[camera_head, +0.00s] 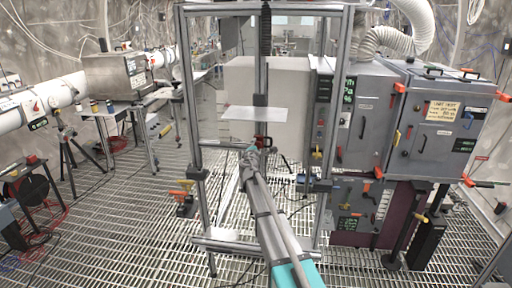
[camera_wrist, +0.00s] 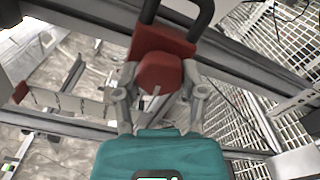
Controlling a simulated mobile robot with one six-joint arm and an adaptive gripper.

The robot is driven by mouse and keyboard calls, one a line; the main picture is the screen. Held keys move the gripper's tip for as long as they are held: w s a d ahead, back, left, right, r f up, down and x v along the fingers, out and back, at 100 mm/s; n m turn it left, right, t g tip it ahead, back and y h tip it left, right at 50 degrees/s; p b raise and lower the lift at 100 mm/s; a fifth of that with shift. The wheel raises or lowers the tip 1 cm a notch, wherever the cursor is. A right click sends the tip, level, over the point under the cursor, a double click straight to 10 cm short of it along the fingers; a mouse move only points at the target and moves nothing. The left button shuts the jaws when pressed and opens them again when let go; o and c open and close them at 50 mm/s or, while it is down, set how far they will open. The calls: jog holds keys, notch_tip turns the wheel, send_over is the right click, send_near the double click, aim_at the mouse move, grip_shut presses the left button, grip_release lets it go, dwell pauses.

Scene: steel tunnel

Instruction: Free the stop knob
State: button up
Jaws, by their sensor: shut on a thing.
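The red stop knob (camera_wrist: 160,73) sits between the grey fingers of my gripper (camera_wrist: 161,78) in the wrist view. My gripper is shut on it. Behind the knob is a red block (camera_wrist: 162,40) with a dark, U-shaped handle at the top of the view. In the head view my arm reaches forward to the aluminium frame, and my gripper (camera_head: 258,147) is at a small red part (camera_head: 263,142) below a light plate (camera_head: 254,114). The fingers partly hide the knob's sides.
The aluminium frame (camera_head: 193,120) has uprights on both sides of my arm and a low crossbar. Grey cabinets (camera_head: 365,125) with orange-handled fittings stand close on the right. A bench (camera_head: 115,110) is at left. Open grating floor (camera_head: 120,215) lies at front left.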

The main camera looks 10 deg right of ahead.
dwell(0.3)
jog(key=o, duration=1.2)
jog(key=shift+c, duration=0.2)
jog(key=shift+s, duration=0.1)
jog(key=v, duration=1.1)
jog(key=shift+s, duration=0.35)
jog(key=shift+a, duration=0.15)
